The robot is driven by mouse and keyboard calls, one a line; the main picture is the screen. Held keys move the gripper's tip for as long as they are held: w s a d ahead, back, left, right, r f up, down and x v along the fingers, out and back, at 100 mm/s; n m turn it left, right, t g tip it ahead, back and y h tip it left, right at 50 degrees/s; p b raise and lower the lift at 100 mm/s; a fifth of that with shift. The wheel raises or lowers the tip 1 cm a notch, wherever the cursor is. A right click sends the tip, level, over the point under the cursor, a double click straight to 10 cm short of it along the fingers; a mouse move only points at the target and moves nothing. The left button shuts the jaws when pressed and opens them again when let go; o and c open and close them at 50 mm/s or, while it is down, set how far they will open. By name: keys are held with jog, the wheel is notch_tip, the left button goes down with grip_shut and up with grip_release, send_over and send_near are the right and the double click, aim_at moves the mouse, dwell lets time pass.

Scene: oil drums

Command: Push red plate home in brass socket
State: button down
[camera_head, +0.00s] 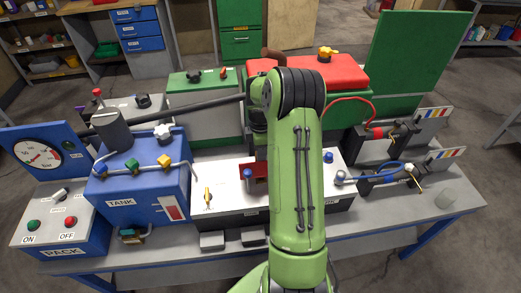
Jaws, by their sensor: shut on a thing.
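My green arm comes up from the bottom middle and bends at a black joint. My gripper (259,153) points down beside the arm, over the white-topped box (234,195), and is partly hidden by the arm. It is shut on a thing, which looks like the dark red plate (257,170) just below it. The arm covers the plate's right side, so whether it touches the box is unclear. I cannot make out the brass socket for certain. A small brass-coloured fitting (208,197) stands on the box top, left of the gripper.
A blue knob (248,174) stands close to the plate. The blue tank box (140,185) with valves is at left, beside the gauge (38,154). Black fittings with blue hose (375,172) are at right. A red-lidded green box (335,75) stands behind.

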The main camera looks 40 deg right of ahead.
jog(key=shift+f, duration=0.35)
jog(key=shift+b, duration=0.3)
jog(key=shift+f+b, duration=0.35)
jog(key=shift+f, duration=0.2)
jog(key=shift+f+b, duration=0.5)
jog(key=shift+f, duration=0.3)
